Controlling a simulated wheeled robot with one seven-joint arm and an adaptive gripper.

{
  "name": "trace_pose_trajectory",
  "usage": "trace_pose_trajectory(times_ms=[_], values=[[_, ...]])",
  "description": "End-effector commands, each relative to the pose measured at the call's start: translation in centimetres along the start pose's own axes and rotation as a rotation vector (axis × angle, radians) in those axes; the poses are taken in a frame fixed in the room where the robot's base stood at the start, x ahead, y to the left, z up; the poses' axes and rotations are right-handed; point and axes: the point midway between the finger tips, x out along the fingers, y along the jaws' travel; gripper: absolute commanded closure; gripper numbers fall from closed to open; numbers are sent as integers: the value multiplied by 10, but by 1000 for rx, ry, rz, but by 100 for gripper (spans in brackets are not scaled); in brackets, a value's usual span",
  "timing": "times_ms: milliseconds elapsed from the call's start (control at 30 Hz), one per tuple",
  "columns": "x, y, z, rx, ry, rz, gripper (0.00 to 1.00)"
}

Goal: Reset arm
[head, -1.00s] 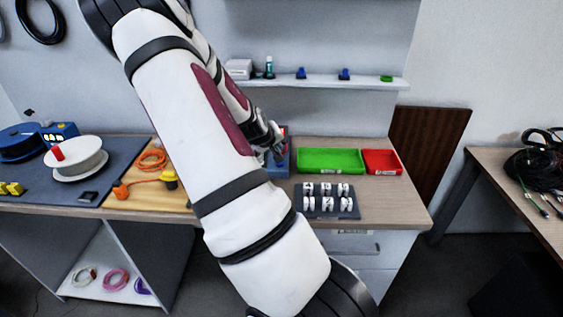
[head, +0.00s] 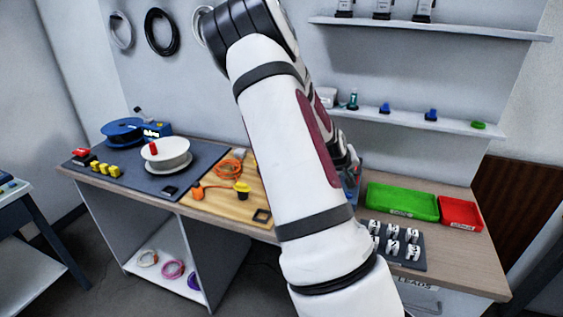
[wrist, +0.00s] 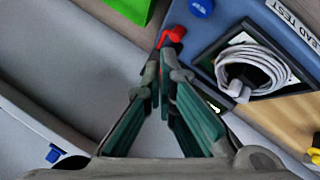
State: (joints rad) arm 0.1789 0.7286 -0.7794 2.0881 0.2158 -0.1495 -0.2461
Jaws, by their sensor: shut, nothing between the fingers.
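My gripper (wrist: 167,62) shows in the wrist view with its teal-padded fingers running to tips that meet, shut and empty. Beyond the tips is a small red part (wrist: 172,37) beside a blue panel lettered "LEAD TEST" (wrist: 225,15); I cannot tell whether they touch. A coiled white-grey cable (wrist: 250,70) lies in a dark-framed recess on that panel. In the head view my arm crosses the middle of the picture, and the gripper is mostly hidden behind it near the blue panel (head: 355,190).
On the bench stand a green tray (head: 402,203), a red tray (head: 460,213) and a dark rack of white pieces (head: 415,262). To the left are an orange cable (head: 230,169) and a white spool (head: 166,164). A shelf (head: 420,122) with small items hangs above.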

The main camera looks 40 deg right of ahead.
Motion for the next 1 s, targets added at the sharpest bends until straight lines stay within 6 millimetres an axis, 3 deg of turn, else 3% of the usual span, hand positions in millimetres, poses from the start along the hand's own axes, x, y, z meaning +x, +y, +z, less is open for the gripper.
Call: trace_pose_trajectory(times_ms=[233,367,467,700,1000], values=[[0,0,0,0,0,0,100],[-20,-17,-4,26,-7,-64,100],[-52,-42,-8,52,-21,-159,100],[-158,-102,-12,66,-52,-418,100],[-302,-140,12,-30,-58,-679,100]])
